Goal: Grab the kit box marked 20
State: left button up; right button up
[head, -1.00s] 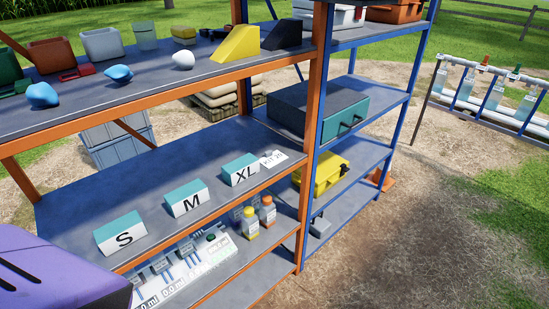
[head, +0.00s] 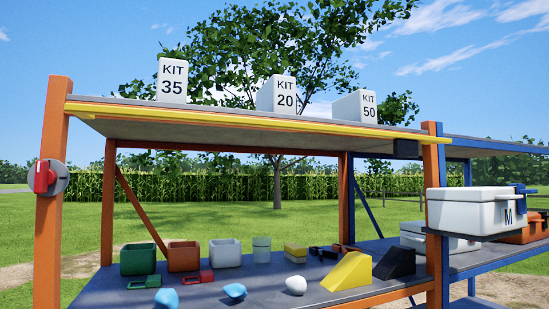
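The kit box marked 20 (head: 278,95) is a white box with dark lettering. It stands upright on the top shelf (head: 240,116) of the orange rack, between the box marked KIT 35 (head: 172,80) on its left and the box marked KIT 50 (head: 355,107) on its right. It stands apart from both. Its front face with the label is toward me and nothing covers it. Neither of my grippers is in view.
A yellow strip (head: 250,112) runs along the top shelf's front edge. A red knob (head: 43,178) sits on the left post. The shelf below (head: 245,290) holds bins, wedges and small blue and white items. A white case marked M (head: 480,211) juts out at right.

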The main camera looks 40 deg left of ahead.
aim_at(278, 94)
jog(key=u, duration=1.2)
